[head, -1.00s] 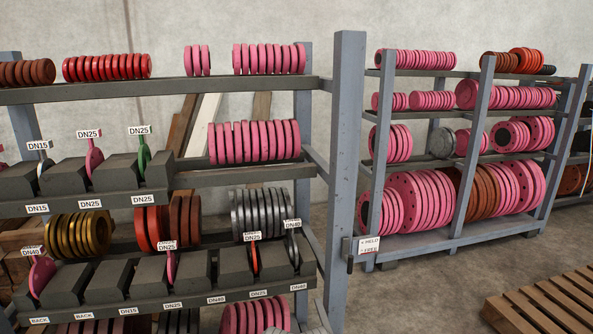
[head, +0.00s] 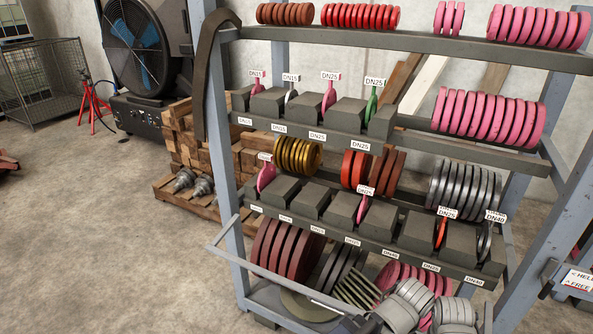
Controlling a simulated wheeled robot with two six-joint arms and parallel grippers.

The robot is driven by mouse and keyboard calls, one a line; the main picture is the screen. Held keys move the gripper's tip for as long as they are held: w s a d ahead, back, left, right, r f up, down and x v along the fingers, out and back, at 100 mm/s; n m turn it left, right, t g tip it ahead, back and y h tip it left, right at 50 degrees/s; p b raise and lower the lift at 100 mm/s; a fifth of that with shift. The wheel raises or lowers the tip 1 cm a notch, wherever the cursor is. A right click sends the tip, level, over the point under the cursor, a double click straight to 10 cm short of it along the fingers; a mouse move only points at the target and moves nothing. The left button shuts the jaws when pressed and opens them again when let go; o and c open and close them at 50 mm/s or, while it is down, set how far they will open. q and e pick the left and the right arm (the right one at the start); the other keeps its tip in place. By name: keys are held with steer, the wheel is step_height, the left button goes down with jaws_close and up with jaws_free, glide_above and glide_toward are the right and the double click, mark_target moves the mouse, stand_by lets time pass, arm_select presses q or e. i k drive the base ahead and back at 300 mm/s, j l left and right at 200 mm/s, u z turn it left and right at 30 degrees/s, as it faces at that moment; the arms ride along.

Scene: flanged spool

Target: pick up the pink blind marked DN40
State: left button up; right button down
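A pink blind (head: 266,177) stands upright in the leftmost slot of the lower slotted tray (head: 330,232). The tag above it is too small to read surely now; in the earlier frame it looks like DN40. Another pink blind (head: 363,209) in the middle of that tray has a tag that looks like DN25. A dark grey blind (head: 485,243) at its right end is tagged DN40. Pink blinds also stand in the upper tray, one (head: 328,102) tagged DN25 and one (head: 257,86) apparently DN15. Neither of my grippers is in view.
The blue-grey rack (head: 222,170) also carries rows of pink discs (head: 490,117), gold discs (head: 297,156) and grey flanges (head: 405,303) low down. A fan (head: 140,42), timber stack (head: 205,150) and wire cage (head: 45,85) stand left. The concrete floor (head: 100,230) at left is open.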

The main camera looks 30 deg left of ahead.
mark_target(268, 172)
steer(key=u, duration=1)
